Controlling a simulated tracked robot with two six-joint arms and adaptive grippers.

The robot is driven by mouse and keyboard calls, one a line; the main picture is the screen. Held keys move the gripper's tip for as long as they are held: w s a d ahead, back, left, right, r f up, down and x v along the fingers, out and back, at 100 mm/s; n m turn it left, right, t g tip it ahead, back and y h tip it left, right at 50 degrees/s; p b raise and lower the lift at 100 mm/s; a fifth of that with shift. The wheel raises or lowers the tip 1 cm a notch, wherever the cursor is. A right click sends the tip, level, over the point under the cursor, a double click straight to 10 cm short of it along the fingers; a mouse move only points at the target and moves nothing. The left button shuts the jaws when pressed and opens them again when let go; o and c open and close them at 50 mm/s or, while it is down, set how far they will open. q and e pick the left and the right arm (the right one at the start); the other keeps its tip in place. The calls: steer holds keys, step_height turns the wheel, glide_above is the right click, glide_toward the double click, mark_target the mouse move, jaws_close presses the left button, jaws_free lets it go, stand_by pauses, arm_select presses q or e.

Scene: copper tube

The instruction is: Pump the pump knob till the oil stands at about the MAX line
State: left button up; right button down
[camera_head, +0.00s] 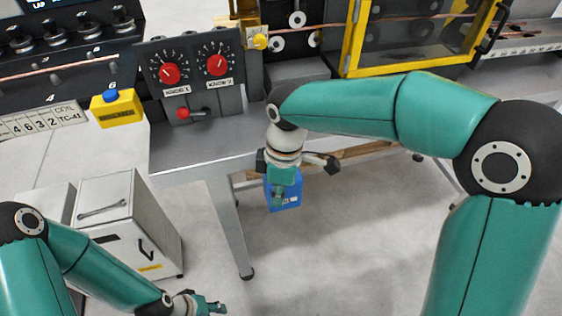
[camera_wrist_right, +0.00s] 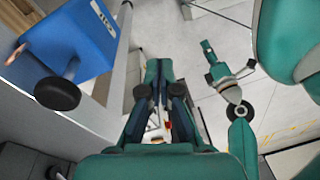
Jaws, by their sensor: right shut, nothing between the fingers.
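My right gripper (camera_head: 279,196) hangs in front of the bench, pointing down, its fingers together and empty. In the right wrist view its dark fingers (camera_wrist_right: 158,100) show at the middle, with nothing held. A yellow knob (camera_head: 260,42) sits on a small fitting right of the dial panel, well above and apart from my right gripper; I cannot tell surely that it is the pump knob. No oil level or MAX line is readable. My left gripper (camera_head: 203,304) is low at the bottom edge; it also shows in the right wrist view (camera_wrist_right: 209,56), with its opening unclear.
A yellow-framed guard (camera_head: 355,40) is at the right. Grey cabinets (camera_head: 120,215) stand below left.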

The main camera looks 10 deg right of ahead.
steer(key=s+f+m+y, duration=0.1)
steer(key=s+f+m, duration=0.15)
steer(key=f, duration=0.65)
steer(key=s+f+m+y, duration=0.1)
steer(key=f+m, duration=0.3)
steer(key=f, duration=0.5)
steer(key=s+d+f+m+t, duration=0.1)
steer(key=s+d+f+m, duration=0.2)
steer(key=s+f+m, duration=0.7)
steer(key=shift+d+f+t+y, duration=0.3)
steer(key=shift+f, duration=0.35)
